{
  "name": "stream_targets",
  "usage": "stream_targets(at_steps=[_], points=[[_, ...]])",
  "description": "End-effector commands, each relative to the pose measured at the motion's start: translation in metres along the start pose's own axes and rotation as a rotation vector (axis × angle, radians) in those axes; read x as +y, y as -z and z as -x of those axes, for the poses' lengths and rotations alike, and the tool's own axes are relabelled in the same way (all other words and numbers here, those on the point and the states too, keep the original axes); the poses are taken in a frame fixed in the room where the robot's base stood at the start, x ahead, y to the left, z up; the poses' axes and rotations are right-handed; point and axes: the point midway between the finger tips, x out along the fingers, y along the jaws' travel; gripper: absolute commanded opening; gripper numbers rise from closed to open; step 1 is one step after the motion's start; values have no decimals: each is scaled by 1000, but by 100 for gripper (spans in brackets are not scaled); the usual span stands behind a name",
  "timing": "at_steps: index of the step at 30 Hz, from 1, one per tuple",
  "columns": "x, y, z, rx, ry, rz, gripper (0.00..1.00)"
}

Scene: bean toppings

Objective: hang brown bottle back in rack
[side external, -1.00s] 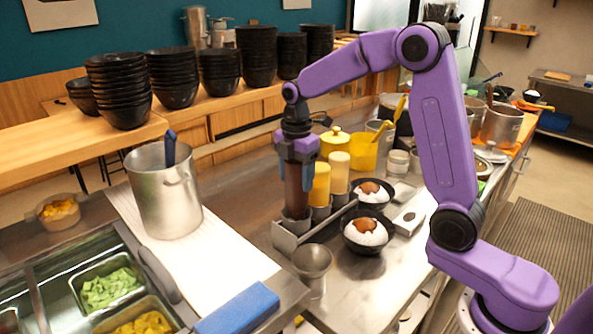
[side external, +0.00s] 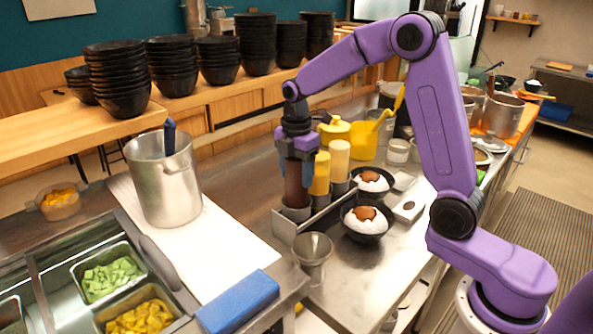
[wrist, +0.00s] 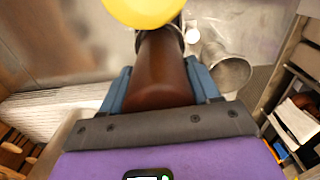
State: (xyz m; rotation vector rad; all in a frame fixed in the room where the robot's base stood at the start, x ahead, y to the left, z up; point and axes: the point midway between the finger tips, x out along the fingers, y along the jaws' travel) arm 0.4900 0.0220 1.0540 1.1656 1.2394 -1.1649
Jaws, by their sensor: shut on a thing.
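The brown bottle (side external: 296,188) is upright at the left end of the metal rack (side external: 316,222) in the side view, its lower end at a metal ring holder. My gripper (side external: 296,170) is shut around the bottle's upper part from above. In the wrist view the brown bottle (wrist: 158,75) lies between the blue fingers of my gripper (wrist: 160,88). How deep the bottle's lower end sits in the holder is hard to tell. A yellow shape (wrist: 145,8) shows at the wrist view's top edge.
A metal funnel cup (side external: 313,256) stands before the rack. Two black bowls with rice and a brown topping (side external: 366,222) are to its right. A steel pot (side external: 166,185) stands left on a white board, near a blue block (side external: 238,302). Stacked black bowls (side external: 117,80) line the back shelf.

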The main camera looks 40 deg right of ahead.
Motion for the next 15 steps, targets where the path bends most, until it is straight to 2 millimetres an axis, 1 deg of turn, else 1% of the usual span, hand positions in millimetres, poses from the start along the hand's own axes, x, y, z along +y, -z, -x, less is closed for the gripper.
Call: stream_targets(at_steps=[15], points=[[0,0,-21,0,1,0,53]])
